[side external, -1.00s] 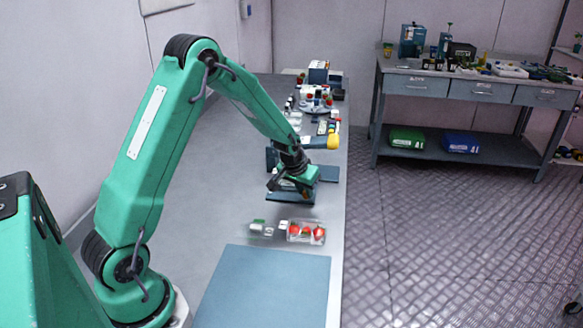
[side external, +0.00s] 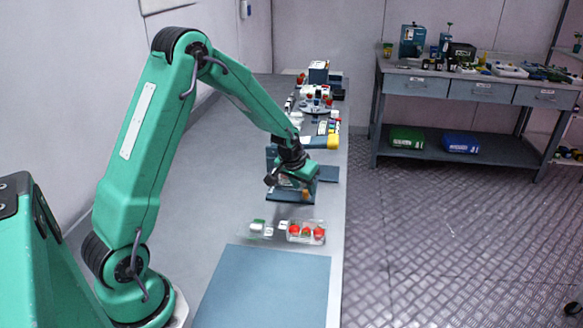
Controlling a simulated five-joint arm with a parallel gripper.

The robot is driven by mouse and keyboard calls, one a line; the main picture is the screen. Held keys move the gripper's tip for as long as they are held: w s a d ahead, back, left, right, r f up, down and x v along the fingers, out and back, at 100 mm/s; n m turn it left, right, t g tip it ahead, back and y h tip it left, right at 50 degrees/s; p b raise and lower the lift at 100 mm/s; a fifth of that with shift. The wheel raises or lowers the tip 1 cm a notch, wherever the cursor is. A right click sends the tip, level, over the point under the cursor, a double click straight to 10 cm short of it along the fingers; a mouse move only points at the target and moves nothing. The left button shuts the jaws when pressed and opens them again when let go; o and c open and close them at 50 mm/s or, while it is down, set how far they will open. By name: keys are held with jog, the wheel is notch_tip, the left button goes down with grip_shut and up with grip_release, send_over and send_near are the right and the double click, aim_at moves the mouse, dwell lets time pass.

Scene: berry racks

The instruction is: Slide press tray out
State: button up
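A small dark blue press (side external: 272,157) stands on the bench, with my arm's end in front of it. Its flat dark base or tray (side external: 288,198) shows below my gripper; I cannot tell which part is the tray or how far out it sits. My gripper (side external: 285,182) is down at the press, just above that flat part. A dark finger shows at its left side. The other finger and any contact are too small and hidden to make out, so I cannot tell whether it is open or shut.
A clear box with red berries (side external: 305,232) and small clear containers (side external: 262,229) lie nearer on the bench. A blue mat (side external: 265,285) covers the front. Several small items crowd the bench behind the press. A side table (side external: 477,88) stands at the back right.

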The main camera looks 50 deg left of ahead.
jog(key=shift+v, duration=2.7)
jog(key=s+d+r+m, duration=0.2)
jog(key=s+d+r, duration=0.6)
jog(key=s+r, duration=0.35)
jog(key=s+d+r+m, duration=0.1)
jog(key=s+d, duration=0.1)
jog(key=s, duration=0.4)
jog(key=s+d+r+t+h, duration=0.1)
jog(key=s+d+r, duration=0.1)
jog(key=s, duration=0.5)
jog(key=shift+s+d+r+m, duration=0.25)
jog(key=shift+d+r+m, duration=0.15)
jog(key=shift+d, duration=0.15)
